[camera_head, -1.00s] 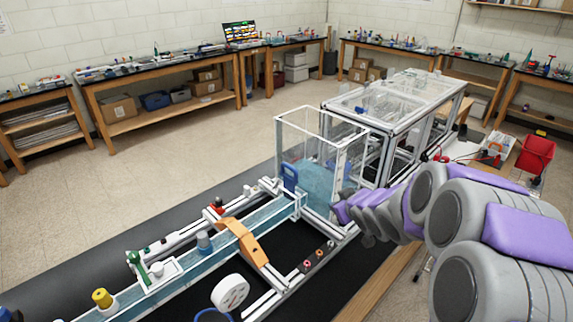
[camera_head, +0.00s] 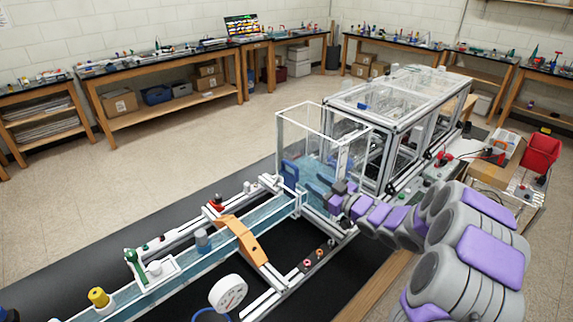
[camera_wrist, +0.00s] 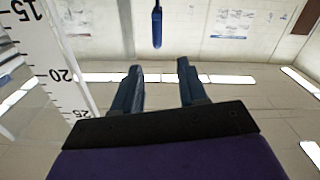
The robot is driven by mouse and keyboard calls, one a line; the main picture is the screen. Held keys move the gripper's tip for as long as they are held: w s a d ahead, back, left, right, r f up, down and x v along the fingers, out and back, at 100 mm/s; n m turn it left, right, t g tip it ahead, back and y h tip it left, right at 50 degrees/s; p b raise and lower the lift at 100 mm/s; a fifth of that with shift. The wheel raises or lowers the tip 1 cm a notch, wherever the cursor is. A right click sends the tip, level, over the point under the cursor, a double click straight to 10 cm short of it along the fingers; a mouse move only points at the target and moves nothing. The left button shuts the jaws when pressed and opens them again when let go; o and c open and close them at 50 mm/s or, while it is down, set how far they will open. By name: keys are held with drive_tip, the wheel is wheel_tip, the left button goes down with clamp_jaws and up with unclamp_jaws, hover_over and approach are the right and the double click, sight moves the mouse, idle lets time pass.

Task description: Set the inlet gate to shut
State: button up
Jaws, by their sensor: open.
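The inlet gate's blue handle (camera_head: 290,174) appears to stand upright at the near end of the clear tank (camera_head: 310,125), where the channel meets it. My gripper (camera_head: 318,181) is at the tank, to the right of the handle and apart from it. In the wrist view its two dark blue fingers (camera_wrist: 160,85) are spread with nothing between them. A blue bar (camera_wrist: 157,28), likely the handle, shows beyond the fingertips near the top. I cannot tell how far the gate is raised.
A white scale with numbers (camera_wrist: 60,65) stands close on the left in the wrist view. The water channel (camera_head: 180,275) carries an orange bracket (camera_head: 241,239) and a green fitting (camera_head: 133,264). A round dial (camera_head: 228,293) is in front. Open floor lies behind.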

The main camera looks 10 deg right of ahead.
sight(293, 167)
drive_tip(key=b+x, duration=0.1)
drive_tip(key=x, duration=1.2)
drive_tip(key=shift+w+d+f, duration=0.1)
drive_tip(key=shift+w+f, duration=0.05)
drive_tip(key=shift+w+a, duration=0.25)
drive_tip(key=shift+w, duration=0.25)
drive_tip(key=shift+d, duration=0.1)
clamp_jaws()
